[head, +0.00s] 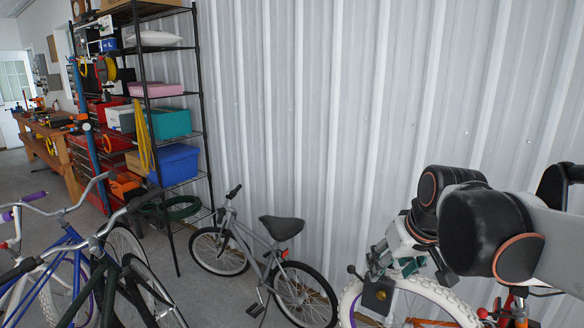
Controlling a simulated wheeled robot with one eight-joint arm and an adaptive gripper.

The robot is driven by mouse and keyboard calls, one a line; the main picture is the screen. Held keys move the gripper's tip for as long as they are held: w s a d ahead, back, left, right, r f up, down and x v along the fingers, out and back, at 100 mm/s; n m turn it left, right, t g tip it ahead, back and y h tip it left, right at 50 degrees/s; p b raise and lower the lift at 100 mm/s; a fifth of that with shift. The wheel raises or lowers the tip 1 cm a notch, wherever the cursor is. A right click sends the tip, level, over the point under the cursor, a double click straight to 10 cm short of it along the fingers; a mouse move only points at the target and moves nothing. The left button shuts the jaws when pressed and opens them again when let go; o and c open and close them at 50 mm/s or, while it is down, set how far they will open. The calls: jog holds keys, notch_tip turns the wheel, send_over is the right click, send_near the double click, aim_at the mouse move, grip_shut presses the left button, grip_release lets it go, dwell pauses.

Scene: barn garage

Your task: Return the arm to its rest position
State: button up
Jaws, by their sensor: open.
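My arm (488,228) reaches in from the right edge, bent, with black rounded joints and grey links. My gripper (372,278) hangs at the arm's lower left end, open, with nothing seen between its fingers. It shows in front of the white tyre of a bicycle (440,292) at the lower right. The arm hides much of that bicycle. I cannot tell whether the gripper touches the tyre.
A small grey bicycle (268,262) stands by the corrugated metal wall (310,100). More bicycles (85,265) crowd the lower left. A wire shelf (190,180) holds bins. A wooden workbench (55,145) is farther back. Some concrete floor (205,300) is bare.

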jog(key=s+f+t, duration=0.1)
jog(key=s+f, duration=0.1)
jog(key=s, duration=0.5)
jog(key=s+f+m, duration=0.1)
jog(key=s+f, duration=0.2)
jog(key=s, duration=0.5)
jog(key=shift+f+t+h, duration=0.2)
jog(key=shift+t+h, duration=0.2)
jog(key=shift+a, duration=0.1)
